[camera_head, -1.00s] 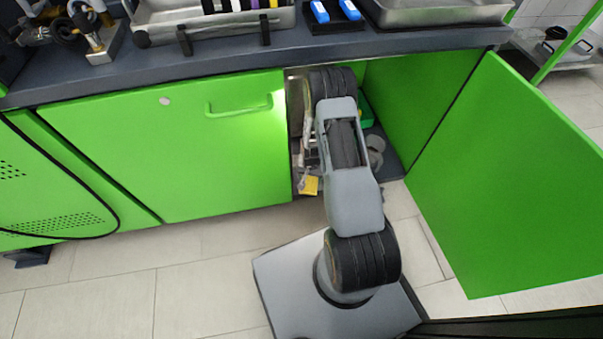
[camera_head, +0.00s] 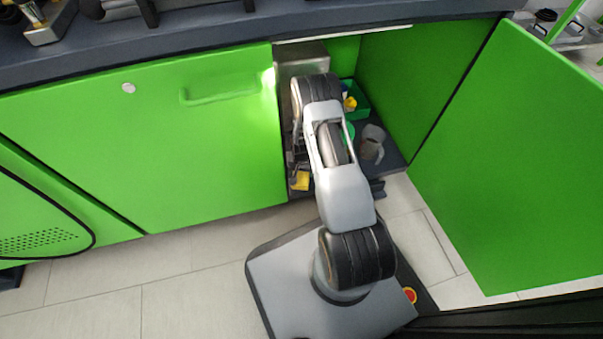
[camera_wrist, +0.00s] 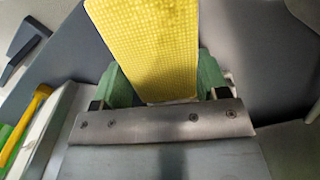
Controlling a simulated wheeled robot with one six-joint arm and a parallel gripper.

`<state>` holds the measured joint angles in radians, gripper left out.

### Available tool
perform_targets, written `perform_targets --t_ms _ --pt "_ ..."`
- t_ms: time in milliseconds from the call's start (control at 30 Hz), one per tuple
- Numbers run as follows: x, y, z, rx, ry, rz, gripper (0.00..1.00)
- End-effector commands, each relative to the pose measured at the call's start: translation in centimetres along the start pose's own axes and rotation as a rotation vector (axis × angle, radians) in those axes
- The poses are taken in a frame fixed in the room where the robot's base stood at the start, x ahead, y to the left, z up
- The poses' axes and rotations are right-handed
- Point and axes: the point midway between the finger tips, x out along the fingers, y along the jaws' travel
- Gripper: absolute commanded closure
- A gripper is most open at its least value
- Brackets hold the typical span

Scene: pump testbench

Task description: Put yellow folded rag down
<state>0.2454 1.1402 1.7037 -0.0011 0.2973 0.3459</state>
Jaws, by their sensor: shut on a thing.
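The yellow folded rag (camera_wrist: 150,45) has a fine waffle texture and fills the top middle of the wrist view. My gripper (camera_wrist: 163,82) has its green fingers on both sides of the rag's near end, shut on it. In the head view the rag (camera_head: 301,180) shows as a small yellow patch at the front left of the open cabinet, low near its floor. My arm hides most of my gripper there. Grey surface lies beyond the rag in the wrist view; I cannot tell whether the rag touches it.
The open cabinet holds a green bin (camera_head: 361,101) with yellow things, a grey mug (camera_head: 372,141) and a metal box (camera_head: 301,58). An open green door (camera_head: 510,170) stands at right, a closed one (camera_head: 150,150) at left. The worktop (camera_head: 200,42) overhangs the cabinet.

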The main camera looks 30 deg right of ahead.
Motion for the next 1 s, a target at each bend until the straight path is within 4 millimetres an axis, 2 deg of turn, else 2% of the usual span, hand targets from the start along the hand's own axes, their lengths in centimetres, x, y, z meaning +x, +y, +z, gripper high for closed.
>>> perform_targets --t_ms 367,400,667,900,1000 --pt "0.30 0.04 -0.04 0.001 0.001 0.000 0.51" --pt "0.37 0.05 -0.04 0.001 0.001 0.000 0.32" --pt "0.34 0.10 -0.06 0.003 0.001 0.000 0.07" --pt "0.25 0.09 -0.07 0.002 0.001 0.000 0.07" --pt "-0.50 0.08 -0.09 0.002 0.002 -0.001 0.07"
